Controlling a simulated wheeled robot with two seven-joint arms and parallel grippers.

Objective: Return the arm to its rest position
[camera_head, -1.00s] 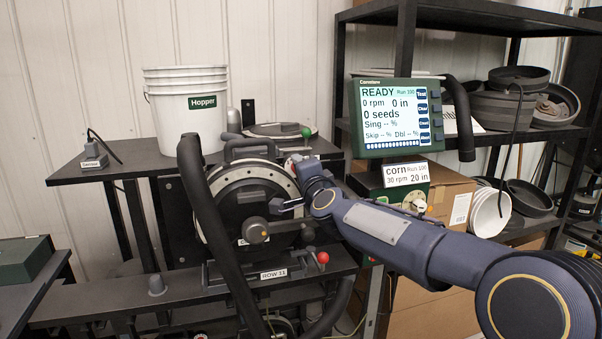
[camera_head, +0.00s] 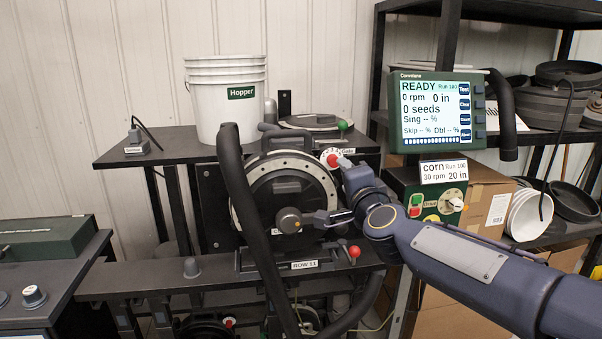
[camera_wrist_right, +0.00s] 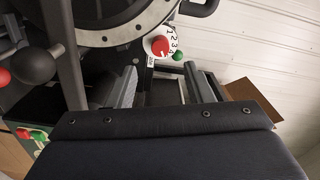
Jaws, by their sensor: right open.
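My right arm comes in from the right in the head view. Its gripper (camera_head: 316,219) is open and empty, in front of the seed meter's right side, close to the black hub knob (camera_head: 289,220) in the picture. In the wrist view the two fingers of the gripper (camera_wrist_right: 160,88) stand apart with nothing between them. The round black seed meter (camera_head: 262,195) with its pale rim stands on the bench; a thick black hose hides part of it. The red gate dial (camera_head: 331,159) shows beyond the wrist, and also in the wrist view (camera_wrist_right: 160,47). My left gripper is not seen.
The white hopper bucket (camera_head: 226,110) stands on the upper shelf. The monitor (camera_head: 436,112) reads READY with 0 rpm and 0 seeds, above a drive box with a green and a red button (camera_head: 415,205). A red-knobbed lever (camera_head: 354,251) stands just below my gripper in the picture.

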